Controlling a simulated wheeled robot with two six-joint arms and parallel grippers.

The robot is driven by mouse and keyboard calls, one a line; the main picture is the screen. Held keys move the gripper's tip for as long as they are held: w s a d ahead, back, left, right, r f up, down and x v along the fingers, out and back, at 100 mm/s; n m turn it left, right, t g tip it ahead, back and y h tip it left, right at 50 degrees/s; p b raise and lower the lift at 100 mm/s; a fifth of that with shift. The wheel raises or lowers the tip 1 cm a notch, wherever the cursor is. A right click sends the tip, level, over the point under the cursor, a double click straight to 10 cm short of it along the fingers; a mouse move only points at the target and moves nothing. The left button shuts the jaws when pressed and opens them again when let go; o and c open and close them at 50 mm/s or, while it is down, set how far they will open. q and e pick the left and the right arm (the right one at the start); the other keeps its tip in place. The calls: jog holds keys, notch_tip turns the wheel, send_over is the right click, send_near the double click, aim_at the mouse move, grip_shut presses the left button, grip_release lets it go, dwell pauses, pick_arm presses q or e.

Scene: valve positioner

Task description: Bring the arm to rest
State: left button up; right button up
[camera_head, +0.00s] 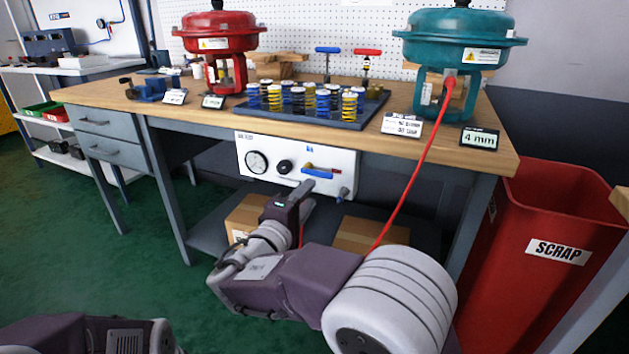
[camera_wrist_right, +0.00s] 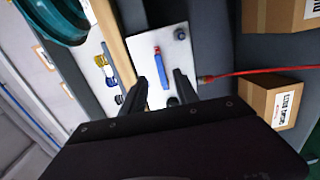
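My right gripper (camera_head: 306,190) is in front of the white panel (camera_head: 270,162) under the bench. In the right wrist view the gripper (camera_wrist_right: 159,80) has its two fingers apart, with nothing held between them. The blue lever (camera_head: 317,173) on the panel lies beyond the fingers, and it also shows in the right wrist view (camera_wrist_right: 159,72). I cannot tell the exact distance between lever and fingers. Part of my left arm (camera_head: 90,336) shows at the bottom left. Its gripper is out of view.
The workbench (camera_head: 310,128) carries a red actuator (camera_head: 215,35), a teal actuator (camera_head: 460,40) and a tray of springs (camera_head: 340,115). A red hose (camera_head: 418,175) hangs from the teal actuator. Cardboard boxes (camera_head: 372,236) sit below. A red scrap bin (camera_head: 545,230) stands right.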

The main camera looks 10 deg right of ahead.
jog(key=d+r+m+g+h+p, duration=0.25)
jog(key=d+r+p, duration=0.2)
jog(key=d, duration=0.35)
jog(key=s+d+f+m+g+p, duration=0.1)
jog(key=s+d+m+g+p, duration=0.2)
jog(key=d, duration=0.4)
jog(key=s+d+f+m+g+p, duration=0.1)
jog(key=s+d+f+g, duration=0.1)
jog(key=s+d+g, duration=0.3)
jog(key=s+d+f+m+g+y+p, duration=0.2)
jog(key=s+d+f+g+y+p, duration=0.15)
jog(key=s+f, duration=0.65)
jog(key=s+a+f+m+g+y, duration=0.1)
jog(key=s+a+f+m+y, duration=0.1)
jog(key=s+a+f+y, duration=0.35)
jog(key=s+a+f+m+y, duration=0.1)
jog(key=s+a+f+y, duration=0.15)
jog(key=a, duration=0.55)
jog(key=w+a+r+t+y+p, duration=0.1)
jog(key=w+r+p, duration=0.2)
jog(key=r+p, duration=3.5)
jog(key=shift+r, duration=0.2)
jog(key=shift+w+f, duration=0.1)
